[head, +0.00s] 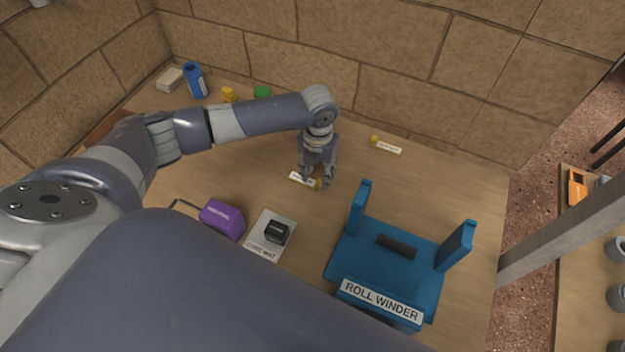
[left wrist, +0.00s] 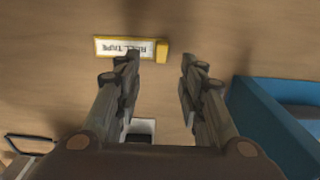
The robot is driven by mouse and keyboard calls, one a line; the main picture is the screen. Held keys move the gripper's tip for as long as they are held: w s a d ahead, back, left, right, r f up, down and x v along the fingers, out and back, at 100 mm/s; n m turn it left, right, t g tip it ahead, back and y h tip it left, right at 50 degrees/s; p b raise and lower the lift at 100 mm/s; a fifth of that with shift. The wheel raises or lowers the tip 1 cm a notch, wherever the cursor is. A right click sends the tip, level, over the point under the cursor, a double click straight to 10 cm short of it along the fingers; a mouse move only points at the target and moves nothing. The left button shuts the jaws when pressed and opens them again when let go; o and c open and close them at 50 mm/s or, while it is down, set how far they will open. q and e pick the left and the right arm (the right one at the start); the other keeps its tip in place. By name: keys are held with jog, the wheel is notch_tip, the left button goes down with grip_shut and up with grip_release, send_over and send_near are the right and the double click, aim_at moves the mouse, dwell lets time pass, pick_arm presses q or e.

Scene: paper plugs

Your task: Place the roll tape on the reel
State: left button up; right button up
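My left gripper (head: 316,182) points down at the table near the middle of the head view. In the left wrist view its two fingers (left wrist: 160,65) are apart with nothing between them. A small yellow piece (left wrist: 161,52) lies just beyond the fingertips, at the end of a label reading "ROLL TAPE" (left wrist: 122,47). In the head view the label (head: 301,179) and the yellow piece (head: 318,184) are partly hidden by the gripper. The blue roll winder (head: 345,262) stands to the right, with two uprights and a black bar (head: 397,247) between them. My right gripper is not in view.
A second label (head: 388,147) with a yellow piece (head: 374,140) lies near the back wall. A purple box (head: 222,219) and a black cube (head: 277,231) on a white card (head: 262,246) are at front left. A blue container (head: 195,80) stands at back left.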

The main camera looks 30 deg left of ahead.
aim_at(317, 185)
pick_arm(q)
notch_tip(317, 185, down, 4)
jog(key=shift+s+d+r+p, duration=0.1)
jog(key=shift+r+p, duration=0.15)
jog(key=shift+p, duration=0.35)
jog(key=shift+f, duration=0.55)
jog(key=c, duration=0.9)
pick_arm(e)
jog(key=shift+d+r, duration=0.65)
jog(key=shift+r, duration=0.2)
pick_arm(q)
jog(key=shift+o, duration=0.2)
